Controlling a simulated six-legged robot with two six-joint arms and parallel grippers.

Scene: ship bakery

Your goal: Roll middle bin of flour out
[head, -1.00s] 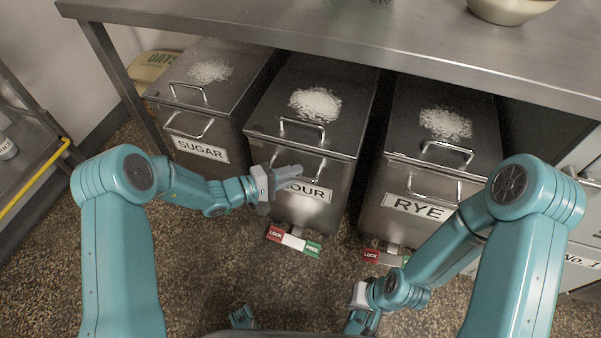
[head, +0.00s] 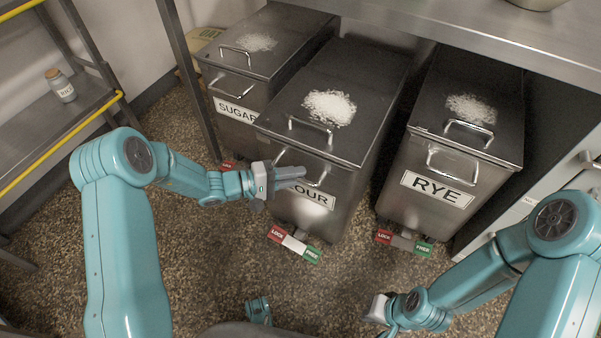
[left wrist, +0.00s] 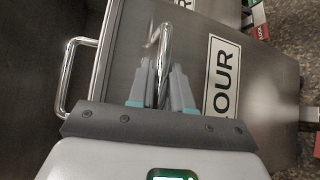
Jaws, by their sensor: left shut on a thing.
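The flour bin (head: 343,147) is the middle steel bin, with a FLOUR label partly hidden by my left gripper and a white heap on its lid. Its front sticks out farther from under the counter than the bins beside it. My left gripper (head: 297,178) is shut on the bin's front handle. In the left wrist view my fingers (left wrist: 160,88) lie on both sides of the handle bar (left wrist: 163,50). The red LOCK and green FREE pedal (head: 294,243) is at the bin's foot. My right gripper (head: 377,309) is low at the right, away from the bins; its jaws are unclear.
The sugar bin (head: 232,83) stands left and the rye bin (head: 447,168) right, both under the steel counter (head: 440,25). A counter leg (head: 190,80) stands left of the sugar bin. A shelf rack (head: 60,125) is farther left. The speckled floor (head: 220,270) in front is clear.

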